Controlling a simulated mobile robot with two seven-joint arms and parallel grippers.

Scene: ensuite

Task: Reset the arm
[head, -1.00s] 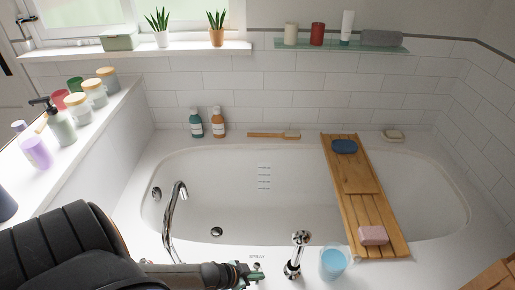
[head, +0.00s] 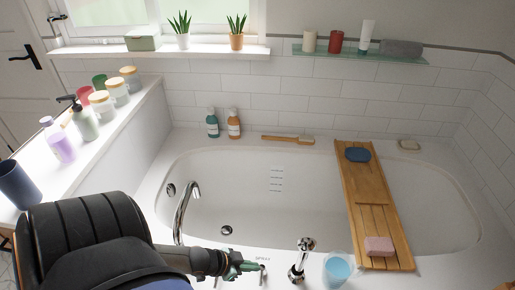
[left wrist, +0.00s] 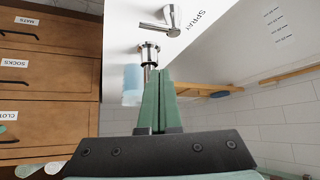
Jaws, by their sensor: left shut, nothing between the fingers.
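My left gripper (head: 250,267) reaches in from the left over the near rim of the bath. Its green fingers are shut with nothing between them; the left wrist view shows them pressed together (left wrist: 159,85). In the head view the fingertips are close to a small chrome lever by the SPRAY label (head: 262,258); I cannot tell whether they touch. The lever also shows in the left wrist view (left wrist: 168,22), beyond the fingertips. A chrome hand spray (head: 302,255) stands right of the gripper. My right gripper is in neither view.
A blue cup (head: 337,270) stands right of the spray. A wooden bath tray (head: 372,215) crosses the bath with a pink soap (head: 379,246). Bottles and jars line the left ledge (head: 110,130).

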